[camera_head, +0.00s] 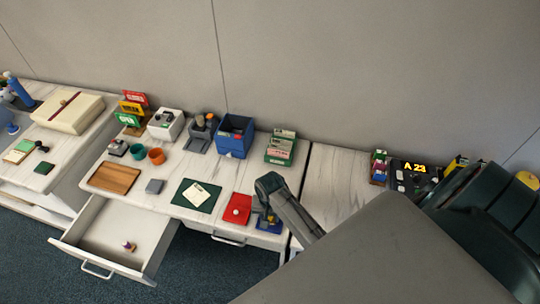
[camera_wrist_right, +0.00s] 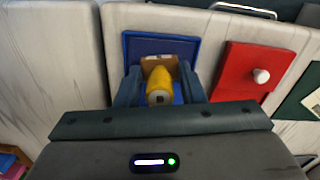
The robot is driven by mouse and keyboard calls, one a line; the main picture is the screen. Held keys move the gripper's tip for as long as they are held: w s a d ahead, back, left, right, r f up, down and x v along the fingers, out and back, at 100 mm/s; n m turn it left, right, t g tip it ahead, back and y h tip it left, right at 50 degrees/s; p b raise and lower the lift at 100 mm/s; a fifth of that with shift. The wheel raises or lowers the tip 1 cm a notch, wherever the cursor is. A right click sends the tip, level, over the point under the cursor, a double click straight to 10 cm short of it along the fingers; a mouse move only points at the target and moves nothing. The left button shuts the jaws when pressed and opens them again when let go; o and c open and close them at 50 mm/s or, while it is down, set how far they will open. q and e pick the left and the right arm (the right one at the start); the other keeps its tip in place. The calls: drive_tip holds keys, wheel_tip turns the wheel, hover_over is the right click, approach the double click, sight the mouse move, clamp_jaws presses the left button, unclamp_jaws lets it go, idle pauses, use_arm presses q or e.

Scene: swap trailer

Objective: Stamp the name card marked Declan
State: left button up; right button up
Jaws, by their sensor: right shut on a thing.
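My right gripper (camera_head: 268,200) is over the blue ink pad (camera_head: 270,228) at the table's front edge. In the right wrist view, its fingers (camera_wrist_right: 160,92) are shut on a yellow-handled stamp (camera_wrist_right: 160,84) with a brownish block at its far end. The stamp is over the blue pad (camera_wrist_right: 185,50); whether they touch is unclear. A pale card (camera_head: 198,192) lies tilted on the dark green mat (camera_head: 187,203), left of the pads. Its writing is too small to read. My left gripper is out of view.
A red pad case with a white knob (camera_head: 237,208) lies between mat and blue pad. An open drawer (camera_head: 118,240) juts out front left.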

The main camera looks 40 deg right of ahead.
drive_tip(key=shift+f, duration=0.15)
drive_tip(key=shift+f, duration=0.4)
idle(1.5)
drive_tip(key=shift+r, duration=3.55)
